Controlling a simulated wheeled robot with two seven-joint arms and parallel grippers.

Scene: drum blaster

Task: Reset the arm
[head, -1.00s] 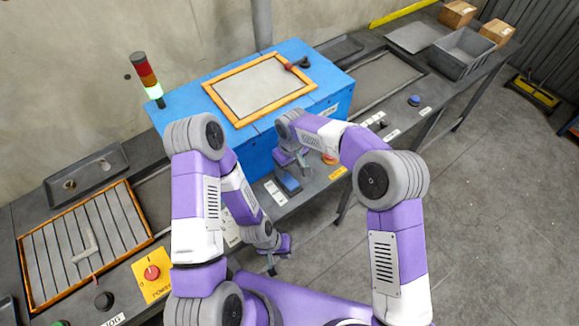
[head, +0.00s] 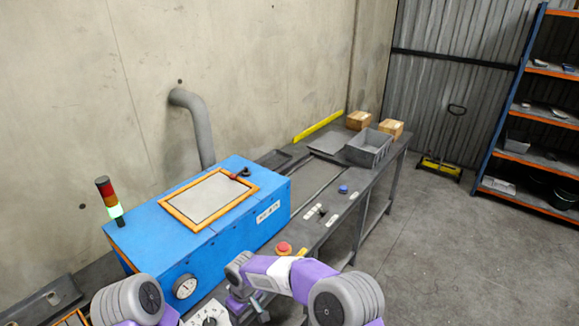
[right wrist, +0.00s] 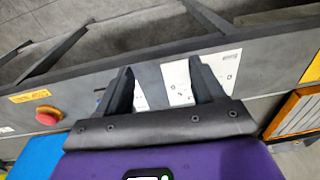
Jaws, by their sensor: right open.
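My right arm comes in from the bottom right in the head view. Its gripper (head: 258,306) points down in front of the blue machine's (head: 245,235) near side. In the right wrist view the two dark fingers (right wrist: 168,88) stand apart with nothing held between them. White labels on the bench front show between them. Only a grey joint and a bit of purple of my left arm (head: 130,300) show at the bottom left. The left gripper is out of view.
The bench carries a red button (head: 284,248), a blue button (head: 343,189), a grey bin (head: 369,150) and cardboard boxes (head: 358,121). A signal tower (head: 109,200) shows green. The floor at right is open, before a shelf rack (head: 505,95).

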